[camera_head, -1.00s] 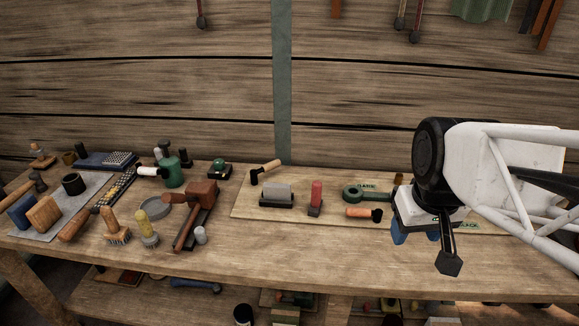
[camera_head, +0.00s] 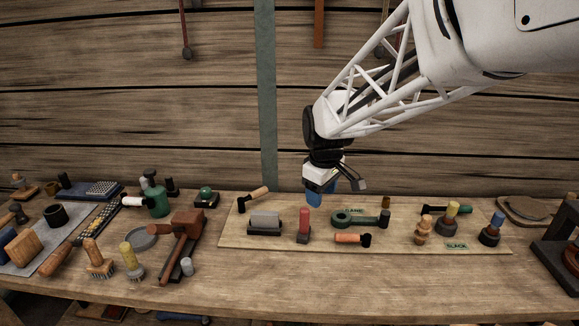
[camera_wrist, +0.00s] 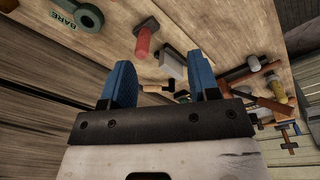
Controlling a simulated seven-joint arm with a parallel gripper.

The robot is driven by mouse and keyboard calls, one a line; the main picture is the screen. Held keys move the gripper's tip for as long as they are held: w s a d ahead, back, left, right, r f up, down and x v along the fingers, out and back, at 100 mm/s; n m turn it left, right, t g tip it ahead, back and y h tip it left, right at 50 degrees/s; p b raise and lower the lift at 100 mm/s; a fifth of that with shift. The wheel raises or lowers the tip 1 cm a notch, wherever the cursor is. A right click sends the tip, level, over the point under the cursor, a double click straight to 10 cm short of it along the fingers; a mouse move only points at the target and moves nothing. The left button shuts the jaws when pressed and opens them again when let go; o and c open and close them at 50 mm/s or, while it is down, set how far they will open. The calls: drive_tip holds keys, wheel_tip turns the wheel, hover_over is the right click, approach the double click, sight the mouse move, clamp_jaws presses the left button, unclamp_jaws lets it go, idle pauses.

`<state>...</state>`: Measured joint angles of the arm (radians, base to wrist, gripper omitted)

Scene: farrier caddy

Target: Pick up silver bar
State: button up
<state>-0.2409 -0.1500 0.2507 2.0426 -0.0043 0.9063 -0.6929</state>
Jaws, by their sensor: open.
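The silver bar (camera_head: 264,219) looks like the grey block set on a dark base, lying on the left part of the wooden board. It also shows in the wrist view (camera_wrist: 171,64), between and beyond my two blue fingertips. My gripper (camera_head: 319,193) is open and empty, above the back of the board. It is up and to the right of the silver bar, apart from it. The fingers show spread apart in the wrist view (camera_wrist: 160,64).
A red-handled tool (camera_head: 304,223) stands just right of the bar. A wooden-handled black tool (camera_head: 251,199) lies behind it. A green ring-headed tool (camera_head: 350,217) and an orange-handled tool (camera_head: 351,238) lie farther right. The table front (camera_head: 330,280) is clear.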

drive_tip(key=w+a+f+n, duration=0.3)
drive_tip(key=w+a+f, duration=0.2)
drive_tip(key=w+a, duration=0.2)
drive_tip(key=n+g, duration=0.1)
drive_tip(key=n, duration=0.3)
hover_over(264, 213)
drive_tip(key=f, duration=0.8)
drive_tip(key=shift+w, duration=0.2)
drive_tip(key=shift+f, duration=0.1)
drive_tip(key=shift+f, duration=1.15)
drive_tip(key=shift+f, duration=0.15)
drive_tip(key=shift+s+f, duration=0.1)
drive_tip(key=shift+f, duration=2.4)
